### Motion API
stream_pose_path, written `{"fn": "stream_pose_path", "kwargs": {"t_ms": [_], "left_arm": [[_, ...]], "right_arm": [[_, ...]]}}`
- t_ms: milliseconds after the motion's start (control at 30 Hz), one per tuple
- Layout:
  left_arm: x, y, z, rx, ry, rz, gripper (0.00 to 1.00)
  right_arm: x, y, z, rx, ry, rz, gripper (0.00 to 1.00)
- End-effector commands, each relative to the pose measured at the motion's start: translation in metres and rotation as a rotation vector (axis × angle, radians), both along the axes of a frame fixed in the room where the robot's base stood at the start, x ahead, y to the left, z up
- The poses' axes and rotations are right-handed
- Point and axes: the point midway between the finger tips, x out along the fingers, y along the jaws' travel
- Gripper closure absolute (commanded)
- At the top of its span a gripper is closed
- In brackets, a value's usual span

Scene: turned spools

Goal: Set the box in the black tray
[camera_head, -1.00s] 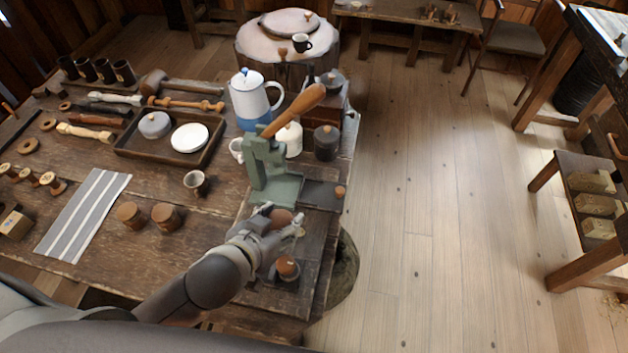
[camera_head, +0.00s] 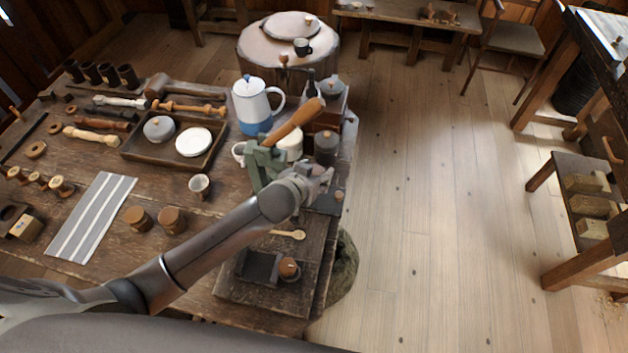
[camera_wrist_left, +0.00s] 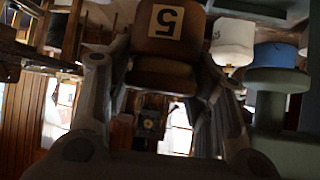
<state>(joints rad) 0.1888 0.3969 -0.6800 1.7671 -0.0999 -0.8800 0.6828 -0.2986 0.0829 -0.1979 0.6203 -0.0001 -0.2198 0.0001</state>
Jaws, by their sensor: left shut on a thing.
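My left gripper (camera_head: 318,182) is in front of the green press, over or near a dark flat plate (camera_head: 325,204). The arm and gripper hide the box in the head view. A small black tray (camera_head: 258,266) lies on the wooden board at the front right of the table, with a brown-topped round piece (camera_head: 289,268) at its right end. My right gripper is not in view.
The green press (camera_head: 262,162) with its wooden handle (camera_head: 296,122) stands close by the gripper. A white pot, a blue-and-white kettle (camera_head: 254,104) and a dark canister (camera_head: 326,147) stand behind. A wooden spoon (camera_head: 287,234) lies on the board (camera_head: 232,290).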

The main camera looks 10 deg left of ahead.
Motion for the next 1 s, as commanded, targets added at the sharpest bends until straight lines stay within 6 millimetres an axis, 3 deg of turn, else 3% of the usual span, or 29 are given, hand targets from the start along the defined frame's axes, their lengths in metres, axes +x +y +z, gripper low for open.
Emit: {"fn": "stream_pose_path", "kwargs": {"t_ms": [400, 800, 833, 1000], "left_arm": [[0.0, 0.0, -0.039, -0.001, -0.003, 0.001, 0.78], [0.0, 0.0, -0.045, -0.002, -0.004, 0.0, 0.78], [0.0, 0.0, -0.043, -0.002, -0.004, 0.0, 0.46], [0.0, 0.0, -0.043, -0.002, -0.004, 0.001, 0.29]], "right_arm": [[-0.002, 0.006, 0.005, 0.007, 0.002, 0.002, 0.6], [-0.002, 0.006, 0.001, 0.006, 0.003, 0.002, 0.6], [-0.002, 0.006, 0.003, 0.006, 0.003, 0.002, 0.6], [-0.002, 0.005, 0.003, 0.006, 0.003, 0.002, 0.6]]}}
